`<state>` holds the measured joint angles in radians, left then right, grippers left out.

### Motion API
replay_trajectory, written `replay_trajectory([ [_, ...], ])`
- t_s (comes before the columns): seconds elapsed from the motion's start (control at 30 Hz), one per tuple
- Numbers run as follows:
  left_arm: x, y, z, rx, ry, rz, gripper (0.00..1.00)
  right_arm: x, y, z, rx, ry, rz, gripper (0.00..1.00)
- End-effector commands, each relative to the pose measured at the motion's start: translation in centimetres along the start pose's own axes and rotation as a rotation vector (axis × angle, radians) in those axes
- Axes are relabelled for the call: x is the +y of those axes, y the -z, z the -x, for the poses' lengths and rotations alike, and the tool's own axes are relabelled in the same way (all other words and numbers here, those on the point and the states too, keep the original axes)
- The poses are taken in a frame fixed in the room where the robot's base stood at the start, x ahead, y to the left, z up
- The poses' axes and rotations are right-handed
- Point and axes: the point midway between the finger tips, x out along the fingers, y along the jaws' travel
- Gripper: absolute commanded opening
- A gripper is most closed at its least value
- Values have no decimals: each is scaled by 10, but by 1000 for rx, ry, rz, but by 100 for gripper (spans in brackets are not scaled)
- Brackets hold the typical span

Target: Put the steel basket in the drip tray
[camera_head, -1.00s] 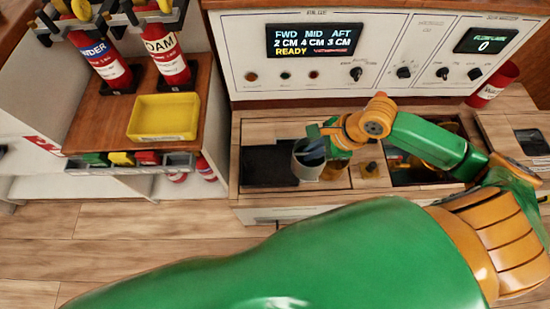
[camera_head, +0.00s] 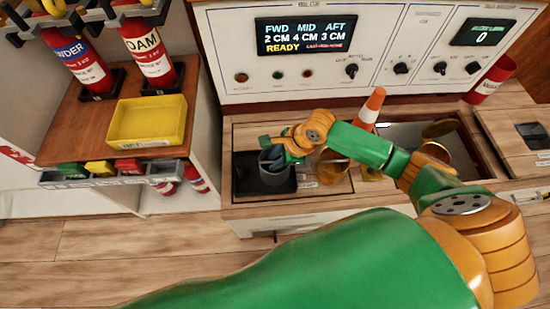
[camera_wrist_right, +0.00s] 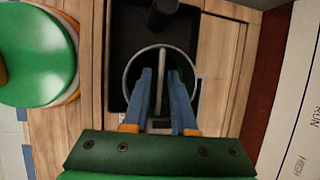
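The steel basket (camera_head: 275,177) is a grey round cup with a hoop handle. It stands within the black drip tray (camera_head: 246,186) on the counter, towards the tray's right side. My right gripper (camera_head: 268,147) is just above the basket. In the right wrist view, the blue fingers of the gripper (camera_wrist_right: 161,80) are on either side of the basket's handle (camera_wrist_right: 160,60), with a small gap visible on both sides, so they look open. The fingers and arm hide part of the basket's rim in the head view. My left gripper is out of view.
A dark round thing (camera_wrist_right: 163,12) is in the tray beside the basket. An orange cone (camera_head: 370,105) and an open bay (camera_head: 400,132) with brass-coloured parts are to the right. A yellow bin (camera_head: 148,120) is on the left shelf. The control panel (camera_head: 230,60) rises behind.

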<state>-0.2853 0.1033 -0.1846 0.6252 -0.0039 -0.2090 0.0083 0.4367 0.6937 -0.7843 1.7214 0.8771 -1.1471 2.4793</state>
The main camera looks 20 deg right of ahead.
Motion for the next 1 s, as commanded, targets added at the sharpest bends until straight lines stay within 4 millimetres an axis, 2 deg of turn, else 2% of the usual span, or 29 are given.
replay_trajectory([
  [0.33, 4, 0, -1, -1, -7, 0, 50, -1, -1, 2, 0, 1, 0, 39],
  [0.43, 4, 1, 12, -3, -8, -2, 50, -1, -2, 21, 1, 0, -2, 39],
  [0.7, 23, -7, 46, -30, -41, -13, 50, -2, -3, 97, 1, 2, 0, 39],
  [0.83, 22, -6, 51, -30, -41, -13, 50, -1, -2, 117, 0, 0, -1, 39],
  [1.0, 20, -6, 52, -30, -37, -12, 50, -1, -1, 123, -1, 0, -1, 39],
])
